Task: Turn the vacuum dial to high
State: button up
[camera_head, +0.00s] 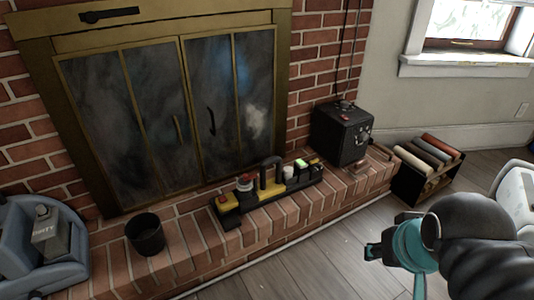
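A black box (335,138) stands on the right part of the brick hearth. It has small round knobs (362,134) on its right-hand face and a red part on top. I cannot tell whether one of these is the vacuum dial, and no setting can be read. My gripper (374,252), teal and black, is at the lower right, in front of the hearth and apart from the box. The dark arm behind it hides part of the floor. The fingers are too small and turned to show whether they are open.
A black and yellow tool rack (228,215) lies along the hearth, with a dark cup (146,236) to its left. A blue container (22,240) is at the far left. A low rack of rolls (408,185) stands right of the box. Wooden floor (325,250) is clear in front.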

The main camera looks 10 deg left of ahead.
aim_at(314, 162)
jog(key=u, duration=0.35)
jog(key=i, duration=1.25)
jog(key=z, duration=0.3)
